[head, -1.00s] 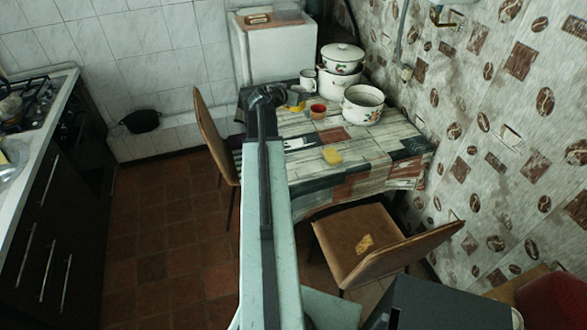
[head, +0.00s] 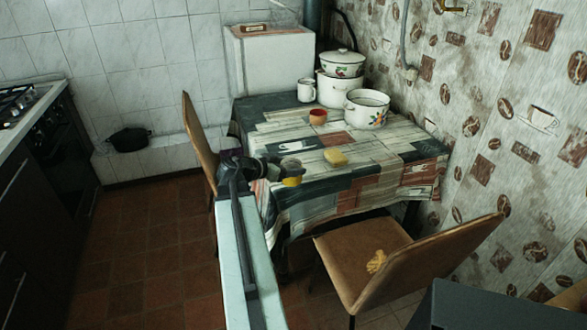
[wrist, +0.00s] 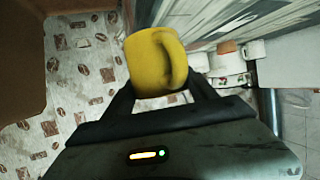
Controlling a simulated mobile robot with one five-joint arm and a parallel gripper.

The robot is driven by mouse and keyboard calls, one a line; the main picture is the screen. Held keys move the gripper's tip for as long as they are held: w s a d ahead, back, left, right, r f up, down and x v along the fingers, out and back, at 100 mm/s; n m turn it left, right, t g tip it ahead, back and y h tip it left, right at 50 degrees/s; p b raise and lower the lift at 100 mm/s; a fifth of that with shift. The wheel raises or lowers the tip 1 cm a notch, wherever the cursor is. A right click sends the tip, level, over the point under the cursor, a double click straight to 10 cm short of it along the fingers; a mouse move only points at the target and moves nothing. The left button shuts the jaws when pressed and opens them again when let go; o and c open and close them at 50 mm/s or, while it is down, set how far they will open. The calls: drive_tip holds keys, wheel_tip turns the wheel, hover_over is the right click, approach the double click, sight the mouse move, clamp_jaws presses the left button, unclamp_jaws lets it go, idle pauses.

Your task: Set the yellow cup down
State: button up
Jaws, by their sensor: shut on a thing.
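The yellow cup (head: 292,181) is in my gripper (head: 284,168), in front of the near left corner of the table (head: 395,157) in the head view. In the wrist view my gripper (wrist: 155,95) is shut on the cup (wrist: 148,62), with a finger at each side and its handle to the right. The wrist view is turned, so the table (wrist: 225,25) shows behind the cup at upper right. I cannot tell from the head view how high the cup is above the tabletop.
Farther back stand a reddish cup (head: 318,117), a white mug (head: 306,90), a flowered pot (head: 367,110) and stacked pots (head: 341,88). Brown chairs stand left (head: 199,140) and front (head: 372,262). The middle tabletop is clear.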

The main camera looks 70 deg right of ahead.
drive_tip(key=w+d+f+b, duration=0.1)
drive_tip(key=d, duration=0.4)
drive_tip(key=w+d+f+b, duration=0.2)
drive_tip(key=d, duration=0.3)
drive_tip(key=w+d+f+b, duration=0.1)
drive_tip(key=d+f+b, duration=0.1)
drive_tip(key=d, duration=0.2)
drive_tip(key=shift+w+d+f, duration=0.15)
drive_tip(key=shift+d+f, duration=0.05)
drive_tip(key=shift+d, duration=0.2)
drive_tip(key=shift+r, duration=0.25)
drive_tip(key=shift+f, duration=0.15)
drive_tip(key=o, duration=1.6)
drive_tip(key=shift+o, duration=0.2)
